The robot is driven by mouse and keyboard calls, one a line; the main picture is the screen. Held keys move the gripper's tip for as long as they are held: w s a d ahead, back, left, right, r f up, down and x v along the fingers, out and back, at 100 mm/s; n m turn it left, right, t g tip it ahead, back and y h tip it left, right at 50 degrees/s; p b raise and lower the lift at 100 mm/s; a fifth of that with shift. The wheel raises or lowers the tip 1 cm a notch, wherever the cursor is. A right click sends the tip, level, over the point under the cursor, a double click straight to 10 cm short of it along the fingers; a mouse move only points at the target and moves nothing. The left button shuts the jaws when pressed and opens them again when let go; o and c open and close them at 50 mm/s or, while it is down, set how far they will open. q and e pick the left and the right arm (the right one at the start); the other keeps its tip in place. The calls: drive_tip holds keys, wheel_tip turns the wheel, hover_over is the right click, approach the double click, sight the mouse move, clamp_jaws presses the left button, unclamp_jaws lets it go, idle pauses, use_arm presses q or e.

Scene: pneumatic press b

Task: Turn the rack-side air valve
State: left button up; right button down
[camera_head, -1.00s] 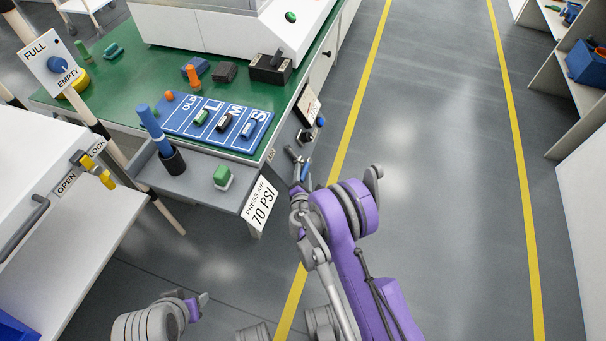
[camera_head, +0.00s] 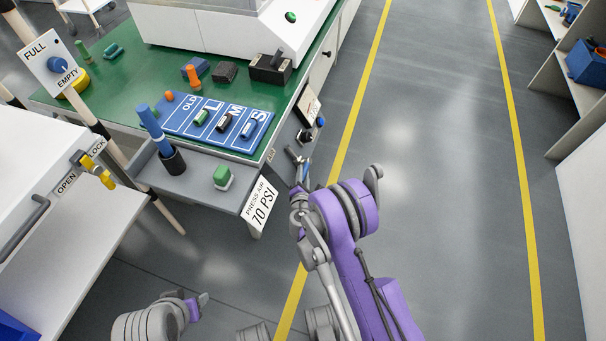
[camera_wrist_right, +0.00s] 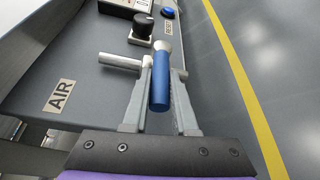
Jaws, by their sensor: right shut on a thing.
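The air valve has a blue handle (camera_wrist_right: 160,85) with a silver end, beside a silver pipe stub (camera_wrist_right: 120,62) on the grey side panel, near the AIR label (camera_wrist_right: 59,96). My right gripper (camera_wrist_right: 158,100) is shut on the blue handle, one finger on each side of it. In the head view my right gripper (camera_head: 301,172) is at the bench's right side, with the handle mostly hidden between its fingers. My left gripper (camera_head: 203,300) is low in the head view, away from the bench; its jaws are not clear.
A black knob (camera_wrist_right: 143,28) and a blue button (camera_wrist_right: 168,12) sit on the panel beyond the valve. The PRESS AIR 70 PSI sign (camera_head: 262,205) hangs close to my right gripper. The green bench (camera_head: 120,75) holds several parts. The floor to the right is clear.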

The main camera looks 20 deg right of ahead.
idle(0.9)
drive_tip(key=shift+w+a+r+m+g, duration=0.15)
drive_tip(key=shift+r+m+g, duration=0.2)
drive_tip(key=shift+g, duration=0.25)
drive_tip(key=shift+w+a+r+m+g, duration=0.15)
drive_tip(key=shift+r+m+g, duration=0.1)
drive_tip(key=shift+m+g, duration=0.3)
drive_tip(key=m+g, duration=0.1)
drive_tip(key=w+r+m+g, duration=0.1)
drive_tip(key=g, duration=0.1)
drive_tip(key=r+g, duration=0.1)
drive_tip(key=g, duration=0.1)
drive_tip(key=shift+w+a+m+h, duration=0.15)
drive_tip(key=shift+w+m+h, duration=0.15)
drive_tip(key=shift+m, duration=0.1)
drive_tip(key=shift+w+r+m+g, duration=0.2)
drive_tip(key=shift+w+m+g, duration=0.15)
drive_tip(key=shift+g, duration=0.35)
drive_tip(key=shift+w+r+m+g, duration=0.2)
drive_tip(key=shift+m+g, duration=0.25)
drive_tip(key=shift+g, duration=0.2)
drive_tip(key=shift+y, duration=0.4)
drive_tip(key=c, duration=0.7)
unclamp_jaws()
